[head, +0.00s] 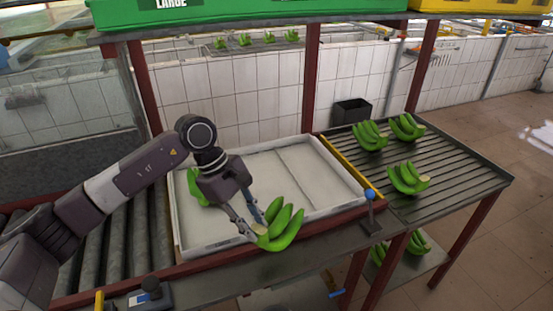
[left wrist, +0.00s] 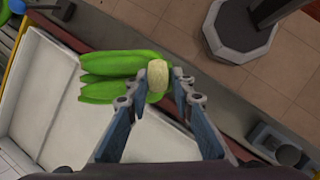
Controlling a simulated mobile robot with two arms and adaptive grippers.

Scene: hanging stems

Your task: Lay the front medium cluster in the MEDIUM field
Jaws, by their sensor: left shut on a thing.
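My left gripper (head: 254,227) is shut on the crown of a green banana cluster (head: 284,228) near the front rim of the white tray (head: 330,200). In the left wrist view the gripper (left wrist: 157,90) has the pale crown between its fingertips, and the cluster's fingers (left wrist: 110,78) point left. The tray has a raised line between two fields; no MEDIUM label is readable. Another green cluster (head: 197,187) lies in the tray's left part, partly hidden by my gripper. My right gripper is not in view.
Several clusters, one of them here (head: 408,178), lie on the slatted rack (head: 440,165) at right. A yellow bar (head: 350,167) and a blue-knobbed lever (head: 370,195) stand between tray and rack. A green crate (head: 240,10) marked LARGE sits overhead. The tray's right field is clear.

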